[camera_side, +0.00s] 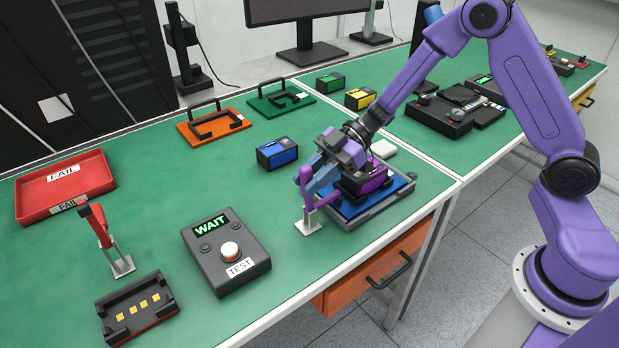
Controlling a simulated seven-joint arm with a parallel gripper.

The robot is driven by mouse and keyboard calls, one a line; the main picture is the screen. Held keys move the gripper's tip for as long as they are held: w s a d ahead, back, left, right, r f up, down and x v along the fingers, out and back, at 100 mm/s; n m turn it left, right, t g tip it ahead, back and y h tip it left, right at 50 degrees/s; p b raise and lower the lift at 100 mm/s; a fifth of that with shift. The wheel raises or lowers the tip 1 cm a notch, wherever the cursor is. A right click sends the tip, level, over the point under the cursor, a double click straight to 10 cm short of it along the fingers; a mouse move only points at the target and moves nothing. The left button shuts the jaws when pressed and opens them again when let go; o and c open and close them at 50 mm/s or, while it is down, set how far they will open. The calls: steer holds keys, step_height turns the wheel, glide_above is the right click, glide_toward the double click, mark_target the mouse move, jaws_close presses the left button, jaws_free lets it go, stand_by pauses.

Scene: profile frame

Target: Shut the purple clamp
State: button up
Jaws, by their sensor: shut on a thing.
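The purple clamp (306,196) stands on a small pale metal base at the front edge of a grey fixture (352,222) with a blue bed. Its handle stands about upright, and a purple bar extends right toward the fixture. My gripper (314,183) reaches in from the upper right and is shut on the purple clamp near its handle. The fingers and wrist hide part of the clamp. A black and purple block (374,184) sits in the fixture, partly behind my gripper. Whether the clamp's bar touches the block I cannot tell.
A blue box (277,153) stands behind, to the left of my gripper. A grey tester (227,253) reading WAIT lies in front-left. A red clamp (101,230) stands by a black cradle (136,307) and a red FAIL tray (64,187). Green mat is clear between them.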

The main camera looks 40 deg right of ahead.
steer(key=o, duration=0.7)
steer(key=v, duration=1.7)
steer(key=shift+d+r, duration=0.1)
steer(key=shift+d, duration=0.1)
steer(key=s+a+m+g+h, duration=0.1)
steer(key=s+a+g+h, duration=0.45)
steer(key=s, duration=0.75)
steer(key=s+d+m+t+h, duration=0.1)
steer(key=s+t+h, duration=0.1)
steer(key=s, duration=0.2)
steer(key=s+d+f+m+t+h, duration=0.1)
steer(key=s+m+h, duration=0.1)
steer(key=s, duration=0.3)
steer(key=s+d+m+t+h, duration=0.1)
steer(key=s+t+h, duration=0.1)
steer(key=s+h, duration=0.1)
steer(key=shift+s+d+f+t, duration=0.1)
steer(key=shift+s+f+t, duration=0.1)
steer(key=shift+s, duration=0.2)
steer(key=shift+s+d+f+t, duration=0.1)
steer(key=shift+s+f+t, duration=0.1)
steer(key=shift+s, duration=0.2)
